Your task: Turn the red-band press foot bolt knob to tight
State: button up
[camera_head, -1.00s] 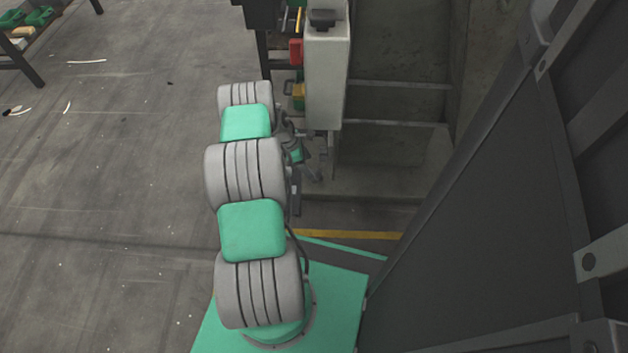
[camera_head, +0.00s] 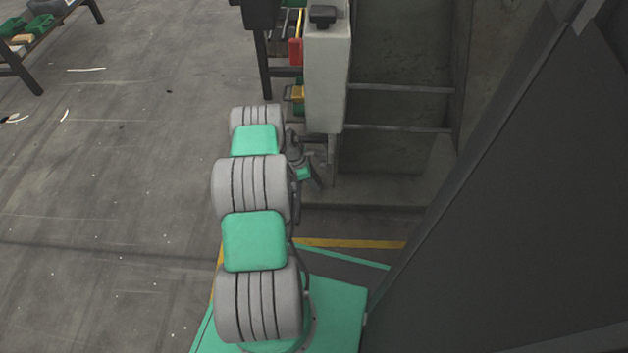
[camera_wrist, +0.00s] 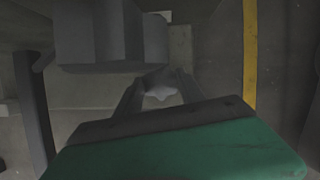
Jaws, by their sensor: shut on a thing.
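In the wrist view my gripper (camera_wrist: 158,84) is shut, with a finger on each side of a pale, lobed knob (camera_wrist: 160,93). The knob sits just below a dark grey block of the machine. The fingers and green gripper body hide part of it. In the head view my gripper (camera_head: 318,180) is small and partly hidden by my arm, low beside the light grey upright housing (camera_head: 327,75). The knob cannot be made out there. No red band or tightness mark can be made out.
A dark bench frame with a red bin (camera_head: 295,52) and a yellow bin (camera_head: 297,93) stands left of the housing. A yellow floor line (camera_head: 350,243) runs in front. Another bench (camera_head: 30,50) stands far left.

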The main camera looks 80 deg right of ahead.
jog(key=c, duration=0.8)
jog(key=shift+o, duration=0.2)
jog(key=shift+d+m+y, duration=0.1)
jog(key=shift+m+y, duration=0.5)
jog(key=shift+m, duration=0.95)
jog(key=shift+d+m+y, duration=0.1)
jog(key=shift+m+y, duration=0.5)
jog(key=shift+m, duration=0.95)
jog(key=o, duration=1.4)
jog(key=shift+c, duration=0.2)
jog(key=shift+r, duration=0.1)
